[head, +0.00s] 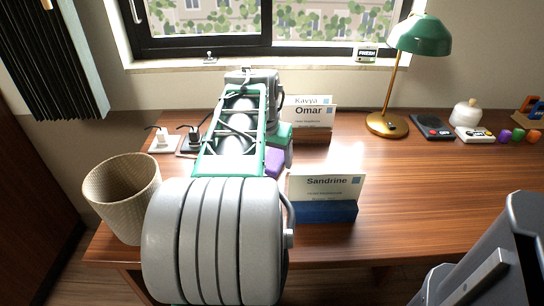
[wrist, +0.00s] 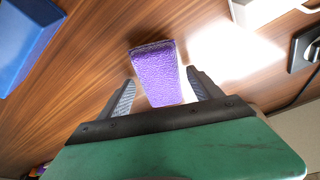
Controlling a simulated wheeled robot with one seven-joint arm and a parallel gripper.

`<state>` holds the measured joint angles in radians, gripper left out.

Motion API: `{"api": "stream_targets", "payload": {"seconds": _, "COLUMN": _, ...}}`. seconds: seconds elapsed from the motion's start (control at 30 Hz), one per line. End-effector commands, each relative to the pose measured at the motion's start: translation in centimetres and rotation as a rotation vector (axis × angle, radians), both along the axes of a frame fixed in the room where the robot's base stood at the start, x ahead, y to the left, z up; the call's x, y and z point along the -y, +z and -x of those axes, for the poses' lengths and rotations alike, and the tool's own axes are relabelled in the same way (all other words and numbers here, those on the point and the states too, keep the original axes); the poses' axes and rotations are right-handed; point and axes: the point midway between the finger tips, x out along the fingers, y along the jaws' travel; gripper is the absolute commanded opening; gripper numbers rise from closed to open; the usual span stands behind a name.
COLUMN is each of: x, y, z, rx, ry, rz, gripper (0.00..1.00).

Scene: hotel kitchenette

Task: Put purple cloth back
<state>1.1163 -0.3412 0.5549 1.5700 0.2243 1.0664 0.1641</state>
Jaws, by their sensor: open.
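The purple cloth (wrist: 157,75) is a folded, textured block lying on the wooden desk. In the wrist view it lies between and just beyond the two fingers of my gripper (wrist: 161,77), which is open, with a gap on each side of the cloth. In the head view only part of the purple cloth (head: 274,162) shows, beside my arm and below the green gripper body; the fingertips are hard to make out there.
A "Sandrine" card (head: 326,187) stands with a blue block (head: 328,213) right of my arm. "Omar" (head: 308,117) and "Kavya" cards stand behind. A wicker bin (head: 122,185) is left, a green lamp (head: 420,35) back right. The desk's right middle is clear.

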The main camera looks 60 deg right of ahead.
Motion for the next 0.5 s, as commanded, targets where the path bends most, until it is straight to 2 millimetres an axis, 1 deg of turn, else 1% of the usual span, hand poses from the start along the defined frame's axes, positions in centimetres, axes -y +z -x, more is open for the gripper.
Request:
{"api": "stream_targets", "payload": {"seconds": 0.17, "x": 0.0, "y": 0.1, "z": 0.0, "rx": 0.0, "ry": 0.0, "rz": 0.0, "gripper": 0.74}}
{"api": "stream_targets", "payload": {"seconds": 0.27, "x": -0.1, "y": 0.9, "z": 0.0, "rx": 0.0, "ry": 0.0, "rz": 0.001, "gripper": 0.74}}
{"api": "stream_targets", "payload": {"seconds": 0.37, "x": -0.6, "y": 2.7, "z": 0.0, "rx": 0.001, "ry": 0.001, "rz": 0.004, "gripper": 0.74}}
{"api": "stream_targets", "payload": {"seconds": 0.5, "x": -1.7, "y": 6.4, "z": 0.1, "rx": 0.002, "ry": 0.002, "rz": 0.004, "gripper": 0.74}}
